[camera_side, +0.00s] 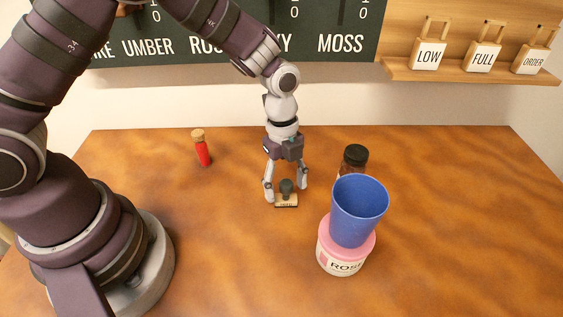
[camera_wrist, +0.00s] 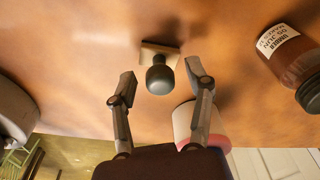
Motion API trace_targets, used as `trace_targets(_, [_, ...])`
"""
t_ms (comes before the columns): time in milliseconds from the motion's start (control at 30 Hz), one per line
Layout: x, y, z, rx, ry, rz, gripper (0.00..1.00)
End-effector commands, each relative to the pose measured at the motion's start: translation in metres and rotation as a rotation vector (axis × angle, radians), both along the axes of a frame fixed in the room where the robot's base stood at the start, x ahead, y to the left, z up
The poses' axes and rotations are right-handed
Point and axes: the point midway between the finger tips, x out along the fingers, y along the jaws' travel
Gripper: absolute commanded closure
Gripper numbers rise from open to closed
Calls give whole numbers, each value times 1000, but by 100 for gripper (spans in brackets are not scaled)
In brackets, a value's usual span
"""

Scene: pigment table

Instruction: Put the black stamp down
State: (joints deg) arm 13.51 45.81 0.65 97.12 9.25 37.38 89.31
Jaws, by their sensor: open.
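The black stamp (camera_side: 287,188) has a dark round knob on a pale block base. It stands upright on the wooden table in the side view, and it also shows in the wrist view (camera_wrist: 160,76). My gripper (camera_side: 286,193) points down over the stamp. Its two fingers are spread apart, one on each side of the knob. In the wrist view the fingertips (camera_wrist: 158,86) are clear of the knob, with gaps on both sides. Nothing is held between the fingers.
A blue cup (camera_side: 359,211) stands on a pink-lidded ROSE jar (camera_side: 343,261) to the right. A dark-lidded jar (camera_side: 355,158), labelled UMBER in the wrist view, is behind it. A red vial with cork (camera_side: 202,150) stands at left. The table (camera_side: 460,220) is clear at right.

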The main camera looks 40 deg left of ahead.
Motion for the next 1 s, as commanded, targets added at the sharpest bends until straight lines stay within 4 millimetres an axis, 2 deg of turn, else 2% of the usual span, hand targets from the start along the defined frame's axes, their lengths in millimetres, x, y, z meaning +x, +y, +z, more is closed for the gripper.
trace_targets(167, [0,0,3,0,-1,0,48])
trace_targets(267, [2,1,16,-1,-4,0,48])
trace_targets(600, [5,11,100,-2,-6,1,48])
trace_targets(767, [5,13,120,-1,-2,3,48])
trace_targets(867, [1,18,133,0,-22,98,48])
trace_targets(967, [-13,31,156,-8,-73,386,48])
trace_targets(1000, [-22,38,166,-20,-100,546,48])
